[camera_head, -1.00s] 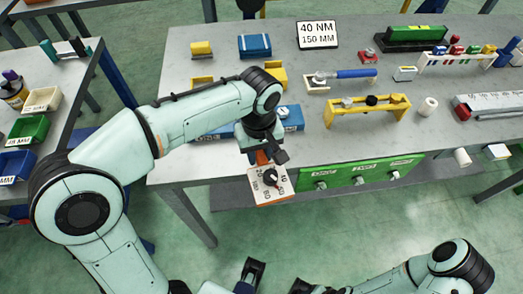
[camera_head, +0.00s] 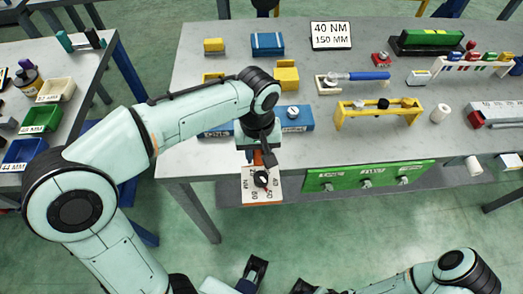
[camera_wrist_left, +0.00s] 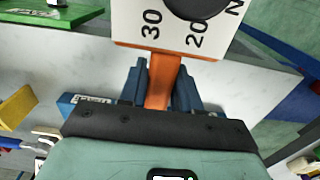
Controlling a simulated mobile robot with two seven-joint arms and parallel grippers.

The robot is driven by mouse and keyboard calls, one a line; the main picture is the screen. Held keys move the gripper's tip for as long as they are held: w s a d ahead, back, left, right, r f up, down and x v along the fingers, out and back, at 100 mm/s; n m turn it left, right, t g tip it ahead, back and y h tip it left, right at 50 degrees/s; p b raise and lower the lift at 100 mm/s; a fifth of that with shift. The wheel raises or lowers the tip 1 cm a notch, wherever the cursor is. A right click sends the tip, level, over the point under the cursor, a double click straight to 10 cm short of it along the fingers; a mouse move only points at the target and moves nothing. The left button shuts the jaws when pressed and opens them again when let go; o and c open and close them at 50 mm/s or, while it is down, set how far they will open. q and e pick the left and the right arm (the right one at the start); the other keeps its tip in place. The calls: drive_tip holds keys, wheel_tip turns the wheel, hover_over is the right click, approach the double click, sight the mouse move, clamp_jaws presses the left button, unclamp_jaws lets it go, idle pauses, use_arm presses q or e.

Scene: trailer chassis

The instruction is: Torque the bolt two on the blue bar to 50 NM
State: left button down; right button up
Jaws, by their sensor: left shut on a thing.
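My left gripper (camera_head: 258,150) is shut on the orange handle of a tool with a white dial plate (camera_head: 246,190) and black knob. It holds the tool in front of the table's near edge. In the left wrist view, the orange handle (camera_wrist_left: 162,82) sits between the fingers, and the plate (camera_wrist_left: 130,25) shows 30 and 20. The blue bar (camera_head: 299,124) lies on the table behind the gripper, its middle hidden by my arm. One pale round bolt head (camera_head: 292,112) shows on its right part. Which bolt is number two cannot be read.
A green panel (camera_head: 350,179) with several knobs hangs at the table's front edge. A yellow bracket (camera_head: 350,122), a blue-handled tool (camera_head: 368,76) and a sign reading 40 NM, 150 MM (camera_head: 331,35) are on the table. Bins (camera_head: 40,118) stand on the left table.

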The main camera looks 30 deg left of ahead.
use_arm(q)
drive_tip(key=shift+a, duration=0.1)
idle(0.3)
drive_tip(key=shift+s+a+m, duration=0.3)
drive_tip(key=shift+a+m, duration=0.15)
drive_tip(key=shift+a, duration=0.05)
drive_tip(key=shift+s+a+m, duration=0.25)
drive_tip(key=shift+a+m, duration=0.2)
drive_tip(key=shift+a, duration=0.05)
use_arm(e)
drive_tip(key=shift+r, duration=0.1)
use_arm(q)
drive_tip(key=shift+s+a+m, duration=0.15)
drive_tip(key=shift+a+m, duration=0.25)
drive_tip(key=shift+a, duration=0.1)
drive_tip(key=shift+d+r+n+p, duration=0.1)
drive_tip(key=shift+d+n+p, duration=0.2)
drive_tip(key=shift+d+p, duration=0.1)
use_arm(e)
drive_tip(key=shift+w+r, duration=0.1)
drive_tip(key=shift+r, duration=0.2)
